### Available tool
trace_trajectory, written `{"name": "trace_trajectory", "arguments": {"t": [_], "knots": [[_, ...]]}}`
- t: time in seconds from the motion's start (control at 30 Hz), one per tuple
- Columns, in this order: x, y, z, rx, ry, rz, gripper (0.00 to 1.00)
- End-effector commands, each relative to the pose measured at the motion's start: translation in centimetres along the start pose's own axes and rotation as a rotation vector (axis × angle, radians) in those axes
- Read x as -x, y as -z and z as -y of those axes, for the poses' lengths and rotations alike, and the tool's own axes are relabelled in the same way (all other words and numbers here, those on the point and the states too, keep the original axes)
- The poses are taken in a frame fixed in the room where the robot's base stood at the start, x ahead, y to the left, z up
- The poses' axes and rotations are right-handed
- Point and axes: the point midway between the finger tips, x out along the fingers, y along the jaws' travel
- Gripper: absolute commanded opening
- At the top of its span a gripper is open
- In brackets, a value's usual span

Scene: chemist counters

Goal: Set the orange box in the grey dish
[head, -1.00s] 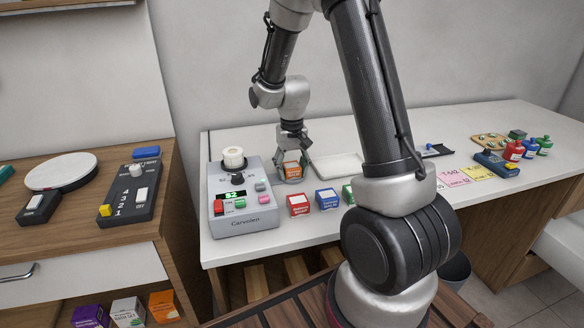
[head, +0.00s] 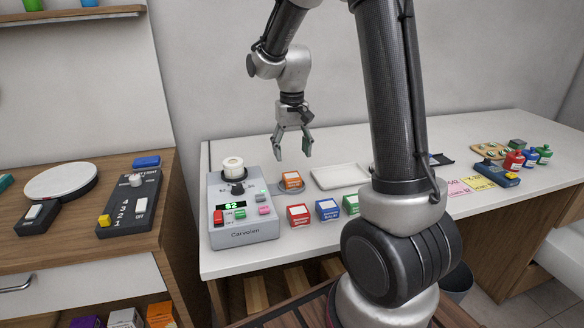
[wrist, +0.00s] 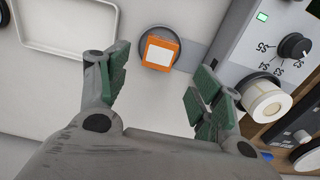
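The orange box (head: 291,180) sits in the small round grey dish (head: 305,188) on the white counter, just right of the grey device. In the wrist view the orange box (wrist: 160,52) shows its white-and-orange top, with the dark rim of the grey dish (wrist: 148,32) around it. My gripper (head: 293,157) is open and empty above the counter, apart from the box. In the wrist view the fingers of my gripper (wrist: 157,85) are spread wide, with the box beyond them.
A grey control device (head: 242,212) with a white roll stands left of the dish. A red box (head: 299,215), a blue box (head: 327,209) and a green box (head: 350,204) stand in front. A white tray (head: 340,176) lies to the right.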

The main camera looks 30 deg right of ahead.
Motion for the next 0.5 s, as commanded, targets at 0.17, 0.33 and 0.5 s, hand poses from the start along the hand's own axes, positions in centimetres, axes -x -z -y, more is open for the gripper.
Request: {"name": "trace_trajectory", "arguments": {"t": [0.17, 0.33, 0.5], "knots": [[2.4, 0.0, 0.0, 0.000, 0.000, -0.002, 0.66], [4.7, -1.4, -0.3, 0.011, 0.006, -0.026, 0.66], [9.6, -7.2, -1.7, 0.057, 0.023, -0.121, 0.66]]}}
